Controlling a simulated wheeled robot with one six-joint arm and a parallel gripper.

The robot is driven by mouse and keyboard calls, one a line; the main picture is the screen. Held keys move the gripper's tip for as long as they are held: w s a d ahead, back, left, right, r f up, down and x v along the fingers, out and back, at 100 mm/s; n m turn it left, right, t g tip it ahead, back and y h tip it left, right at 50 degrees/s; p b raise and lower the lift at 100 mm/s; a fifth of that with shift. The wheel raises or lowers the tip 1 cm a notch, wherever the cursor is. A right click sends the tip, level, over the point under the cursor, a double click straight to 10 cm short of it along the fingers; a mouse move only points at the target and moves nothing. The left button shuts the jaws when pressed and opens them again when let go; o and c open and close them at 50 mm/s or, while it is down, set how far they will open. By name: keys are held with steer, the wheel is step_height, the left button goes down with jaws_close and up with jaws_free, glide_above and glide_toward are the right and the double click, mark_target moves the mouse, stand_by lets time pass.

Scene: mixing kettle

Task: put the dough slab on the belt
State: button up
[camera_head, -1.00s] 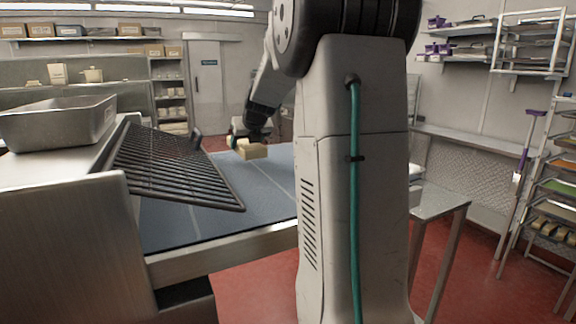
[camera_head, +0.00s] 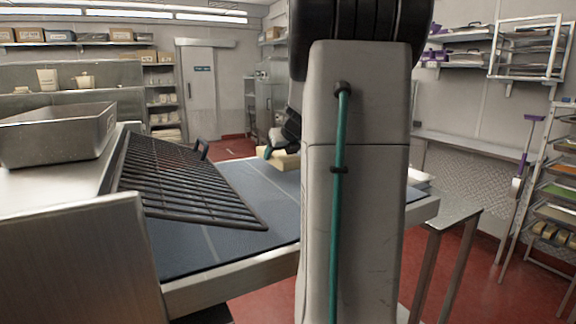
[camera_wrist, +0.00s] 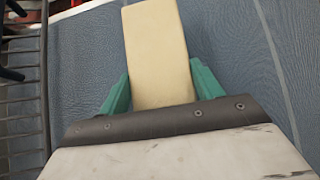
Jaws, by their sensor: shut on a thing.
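The dough slab (camera_wrist: 158,50) is a pale yellow block between the two green fingers of my gripper (camera_wrist: 160,90) in the wrist view. My gripper is shut on it. In the head view the slab (camera_head: 286,160) shows over the far part of the belt, partly hidden behind my arm. My gripper (camera_head: 270,152) is small there and mostly hidden too. The belt (camera_head: 235,245) is a blue-grey flat surface with pale lines; it also fills the wrist view (camera_wrist: 225,40) beneath the slab. I cannot tell whether the slab touches the belt.
A dark wire rack (camera_head: 185,180) leans over the belt's left side; its bars (camera_wrist: 25,85) show at the wrist view's left edge. A steel tray (camera_head: 60,135) stands at left. A steel table (camera_head: 450,215) is right of my arm.

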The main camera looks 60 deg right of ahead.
mark_target(288, 164)
steer(key=shift+s+d, duration=0.3)
steer(key=shift+s, duration=0.2)
steer(key=shift+s+d, duration=0.3)
steer(key=shift+s, duration=0.2)
steer(key=shift+s+f, duration=0.15)
steer(key=shift+f, duration=1.7)
steer(key=shift+f, duration=0.15)
steer(key=o, duration=1.5)
steer(key=shift+c, duration=0.2)
steer(key=shift+s+r, duration=0.15)
steer(key=shift+r, duration=0.2)
steer(key=v, duration=1.1)
steer(key=shift+s, duration=0.2)
